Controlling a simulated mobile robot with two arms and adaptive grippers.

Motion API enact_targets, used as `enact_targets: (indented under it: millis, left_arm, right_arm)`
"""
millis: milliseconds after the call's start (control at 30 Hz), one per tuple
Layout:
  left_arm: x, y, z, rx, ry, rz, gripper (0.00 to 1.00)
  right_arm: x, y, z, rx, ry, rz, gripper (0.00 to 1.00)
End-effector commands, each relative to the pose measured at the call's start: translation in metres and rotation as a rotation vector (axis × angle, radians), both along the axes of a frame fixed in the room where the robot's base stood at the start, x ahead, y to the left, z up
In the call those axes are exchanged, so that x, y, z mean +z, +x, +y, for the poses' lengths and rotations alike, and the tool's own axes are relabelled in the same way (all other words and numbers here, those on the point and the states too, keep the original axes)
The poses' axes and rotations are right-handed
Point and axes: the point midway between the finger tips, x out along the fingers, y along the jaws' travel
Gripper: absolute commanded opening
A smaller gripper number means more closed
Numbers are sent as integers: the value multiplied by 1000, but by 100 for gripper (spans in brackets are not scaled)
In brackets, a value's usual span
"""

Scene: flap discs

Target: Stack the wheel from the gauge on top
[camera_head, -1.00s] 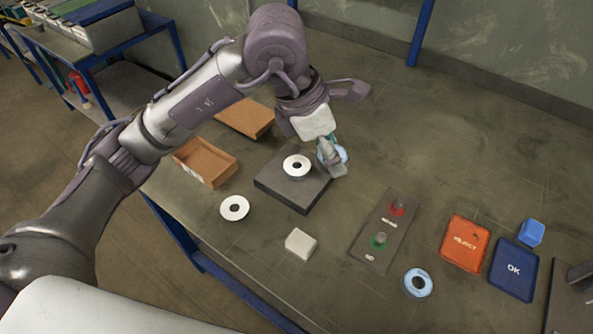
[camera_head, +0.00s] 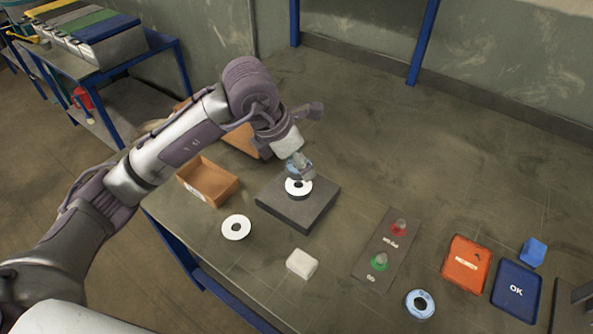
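My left gripper (camera_head: 301,174) is above the dark square block (camera_head: 319,209), shut on a light-blue wheel (camera_head: 292,163) that is partly hidden by its fingers. A white wheel with a dark centre hole (camera_head: 299,193) lies on the block, just below the held wheel. I cannot tell whether the two touch. The flat grey gauge plate (camera_head: 370,262) to the right carries a red-ringed post (camera_head: 399,228) and a green-ringed post (camera_head: 380,262), with no wheel on either. My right gripper is not in view.
Another white wheel (camera_head: 236,228) lies left of the block. A light-blue wheel (camera_head: 420,304) lies at the front right. A pale small block (camera_head: 302,264), brown tray (camera_head: 208,182), orange reject tray (camera_head: 466,264), blue OK tray (camera_head: 516,291) and blue cube (camera_head: 533,251) stand around.

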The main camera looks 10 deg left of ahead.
Motion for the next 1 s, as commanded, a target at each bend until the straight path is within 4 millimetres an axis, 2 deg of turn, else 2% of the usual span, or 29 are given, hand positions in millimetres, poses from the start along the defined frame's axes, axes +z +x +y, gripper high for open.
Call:
enact_targets:
  millis: [333, 700, 733, 867, 1000]
  left_arm:
    - [-39, 0, 3, 0, 0, 3, 20]
    - [-45, 1, 2, -1, 0, 0, 20]
    - [-44, 1, 2, -1, 0, 0, 60]
    - [-43, 1, 2, -1, 0, 0, 82]
    - [-43, 1, 2, -1, 0, 0, 82]
  right_arm:
    - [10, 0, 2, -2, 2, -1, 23]
    - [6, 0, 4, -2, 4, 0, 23]
    - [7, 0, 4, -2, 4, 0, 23]
    - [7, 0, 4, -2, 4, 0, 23]
    - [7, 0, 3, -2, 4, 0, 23]
